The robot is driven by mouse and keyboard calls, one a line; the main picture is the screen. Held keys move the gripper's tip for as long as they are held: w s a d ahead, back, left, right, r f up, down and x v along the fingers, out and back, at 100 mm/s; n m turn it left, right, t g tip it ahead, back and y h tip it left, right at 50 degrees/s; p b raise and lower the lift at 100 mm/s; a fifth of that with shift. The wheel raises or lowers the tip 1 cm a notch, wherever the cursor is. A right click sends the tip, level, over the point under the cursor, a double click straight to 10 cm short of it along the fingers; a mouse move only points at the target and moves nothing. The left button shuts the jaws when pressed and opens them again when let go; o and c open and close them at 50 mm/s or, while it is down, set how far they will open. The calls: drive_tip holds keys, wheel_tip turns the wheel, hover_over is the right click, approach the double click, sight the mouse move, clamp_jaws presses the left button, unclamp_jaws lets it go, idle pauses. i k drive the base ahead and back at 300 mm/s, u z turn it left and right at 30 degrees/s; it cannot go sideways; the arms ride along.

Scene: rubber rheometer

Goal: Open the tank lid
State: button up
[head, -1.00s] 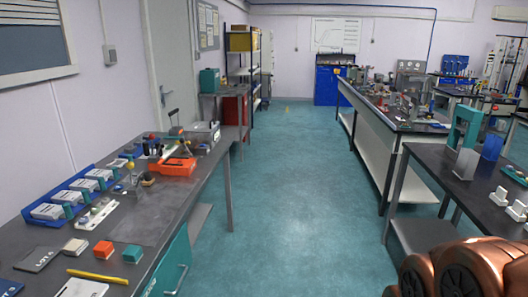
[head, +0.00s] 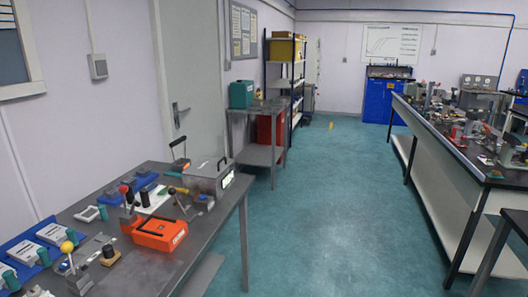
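A grey metal box with a dark handle on its top (head: 212,178), which looks like the tank, stands at the far end of the left table. Its top looks closed, and a small light panel shows on its right side. A separate lid edge is too small to make out. My gripper is not in view.
The left table (head: 215,240) also holds an orange case (head: 160,234), a red-knobbed lever device (head: 126,205) and blue trays (head: 25,250). A side table (head: 262,153) stands beyond it. The long bench (head: 445,150) is at right. The teal floor (head: 330,220) between is clear.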

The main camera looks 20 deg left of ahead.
sight(207, 167)
drive_tip(key=u, duration=0.2)
drive_tip(key=i, duration=1.75)
drive_tip(key=u, duration=1.6)
drive_tip(key=i, duration=1.45)
drive_tip(key=u, duration=0.9)
